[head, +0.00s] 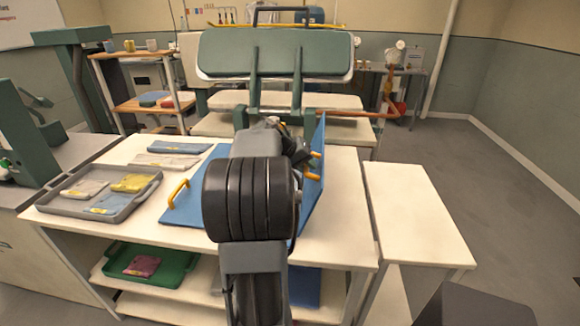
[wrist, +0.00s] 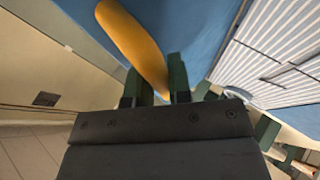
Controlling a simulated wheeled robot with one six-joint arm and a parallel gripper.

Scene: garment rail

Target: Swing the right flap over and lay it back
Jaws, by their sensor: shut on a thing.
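The blue folding board lies on the white table, with its left flap (head: 185,212) flat and a yellow handle (head: 178,192) on it. The right flap (head: 318,190) stands steeply on edge, and its blue face (wrist: 205,25) fills the top of the wrist view. My gripper (wrist: 160,82) is shut on the right flap's yellow handle (wrist: 135,40), which runs between its two green fingers. A striped garment (wrist: 275,60) shows beside the flap in the wrist view. In the head view my arm hides the gripper and the board's middle.
A grey tray (head: 72,205) of folded cloths stands on the table's left, with folded cloths (head: 165,160) behind it. A green press (head: 275,55) stands behind the table. A bare white side table (head: 420,215) is at the right. A green bin (head: 125,270) sits on the lower shelf.

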